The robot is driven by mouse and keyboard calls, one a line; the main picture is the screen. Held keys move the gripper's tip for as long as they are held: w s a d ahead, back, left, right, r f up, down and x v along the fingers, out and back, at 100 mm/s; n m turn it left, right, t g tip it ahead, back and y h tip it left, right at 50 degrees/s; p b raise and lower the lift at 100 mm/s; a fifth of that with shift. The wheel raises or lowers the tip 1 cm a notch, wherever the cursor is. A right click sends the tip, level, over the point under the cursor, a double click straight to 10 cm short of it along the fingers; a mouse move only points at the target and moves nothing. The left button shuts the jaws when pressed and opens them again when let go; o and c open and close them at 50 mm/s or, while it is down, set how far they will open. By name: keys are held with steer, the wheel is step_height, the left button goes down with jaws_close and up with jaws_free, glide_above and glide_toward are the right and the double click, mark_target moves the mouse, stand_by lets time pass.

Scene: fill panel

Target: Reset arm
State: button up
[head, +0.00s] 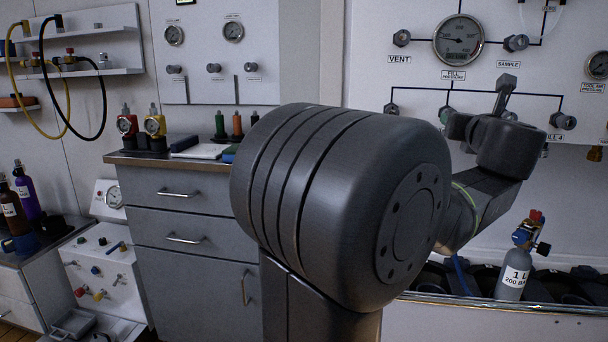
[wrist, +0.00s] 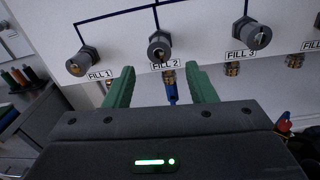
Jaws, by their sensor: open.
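My arm fills the middle of the head view, bent toward the fill panel (head: 400,75). My gripper's fingers are hidden in the head view behind my wrist. In the wrist view my gripper (wrist: 160,85) shows two green fingers spread apart. They are open toward the panel below the FILL 2 knob (wrist: 160,46). A brass fitting with a blue hose (wrist: 171,90) hangs below the FILL 2 label, seen between the fingers. I see nothing gripped. The FILL 1 knob (wrist: 82,61) is to the left and the FILL 3 knob (wrist: 252,34) to the right.
A grey cylinder (head: 513,277) with a white label and a valve stands at the right, by a row of dark holders. A grey drawer cabinet (head: 185,215) stands left of my arm, with gauges and small items on top. Yellow and black hoses (head: 103,100) hang at the far left.

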steer(key=w+d, duration=0.1)
steer(key=w, duration=0.5)
steer(key=shift+w+b, duration=0.3)
steer(key=shift+w, duration=0.1)
steer(key=shift+s+d, duration=0.1)
steer(key=s+a+p, duration=0.2)
steer(key=s+a, duration=0.1)
steer(key=s, duration=1.1)
steer(key=w+d+m+h+p, duration=0.1)
steer(key=w+d+m+p, duration=0.2)
steer(key=w+m+p, duration=0.5)
steer(key=shift+w+m+t, duration=0.3)
steer(key=shift+w+m, duration=2.8)
steer(key=shift+m, duration=3.4)
